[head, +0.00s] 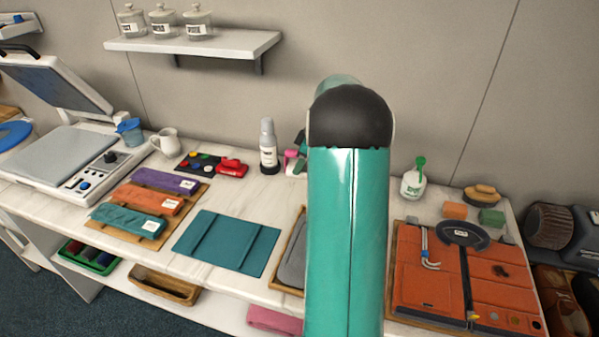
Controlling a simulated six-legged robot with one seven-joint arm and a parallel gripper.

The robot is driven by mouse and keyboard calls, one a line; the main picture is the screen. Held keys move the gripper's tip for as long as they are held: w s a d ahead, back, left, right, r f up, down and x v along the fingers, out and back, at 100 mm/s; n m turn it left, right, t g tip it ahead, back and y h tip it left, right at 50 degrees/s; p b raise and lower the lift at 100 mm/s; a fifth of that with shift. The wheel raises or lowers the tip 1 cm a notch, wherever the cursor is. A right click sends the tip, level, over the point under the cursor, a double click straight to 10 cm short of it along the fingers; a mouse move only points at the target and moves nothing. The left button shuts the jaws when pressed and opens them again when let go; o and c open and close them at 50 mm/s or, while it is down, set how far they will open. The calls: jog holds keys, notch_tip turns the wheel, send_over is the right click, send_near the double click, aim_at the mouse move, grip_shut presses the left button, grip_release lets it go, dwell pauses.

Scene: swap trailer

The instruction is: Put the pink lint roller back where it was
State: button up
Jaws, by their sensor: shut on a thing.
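A small pink piece (291,156), which looks like part of the pink lint roller, shows just left of my teal arm, near the back of the white counter. Most of it is hidden behind my arm. A sliver of my gripper (300,143) shows beside it, dark and green. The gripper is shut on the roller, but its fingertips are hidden. I cannot tell whether the roller touches the counter.
A teal mat (226,241) lies in front. A grey tray (292,255) is partly behind my arm. Right are a green-topped bottle (412,184) and an orange panel (428,283). A jar shelf (195,43) hangs above.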

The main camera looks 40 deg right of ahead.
jog(key=shift+w+d+f, duration=0.25)
jog(key=shift+w+f, duration=0.15)
jog(key=shift+f, duration=0.15)
jog(key=shift+w+d+f, duration=0.25)
jog(key=shift+w+f, duration=0.15)
jog(key=shift+f, duration=0.15)
jog(key=shift+w+f, duration=0.1)
jog(key=shift+f, duration=1.5)
jog(key=shift+f, duration=0.1)
jog(key=o, duration=0.9)
jog(key=shift+o, duration=0.2)
